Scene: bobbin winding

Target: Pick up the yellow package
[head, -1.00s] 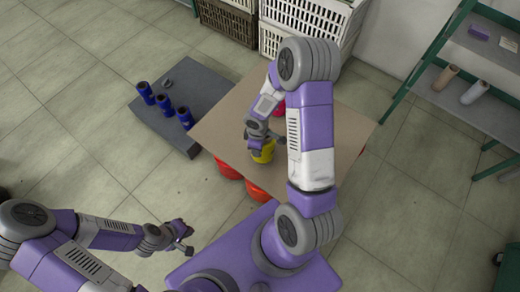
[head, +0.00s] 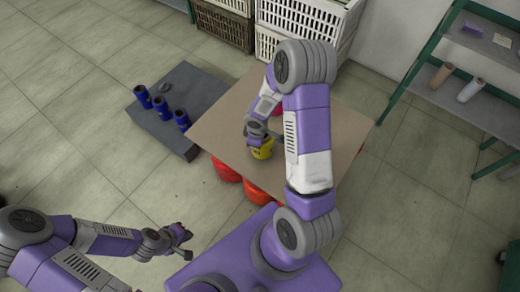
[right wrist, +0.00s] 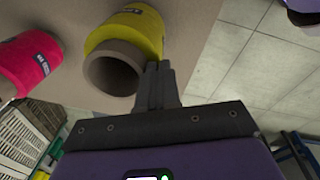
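The yellow package (head: 263,152), a spool on a brown hollow core, is at the table's near part below my right gripper (head: 262,135). In the right wrist view, the yellow package (right wrist: 138,29) shows its open core end. The right gripper's fingers (right wrist: 158,75) are close together at the rim of the core and appear shut on its wall; the tips are partly hidden. My left gripper (head: 184,242) is open and empty, low at the left, away from the table.
Blue spools (head: 160,105) stand on a grey platform (head: 190,85). Crates (head: 300,20) and a green-framed shelf (head: 450,95) stand behind.

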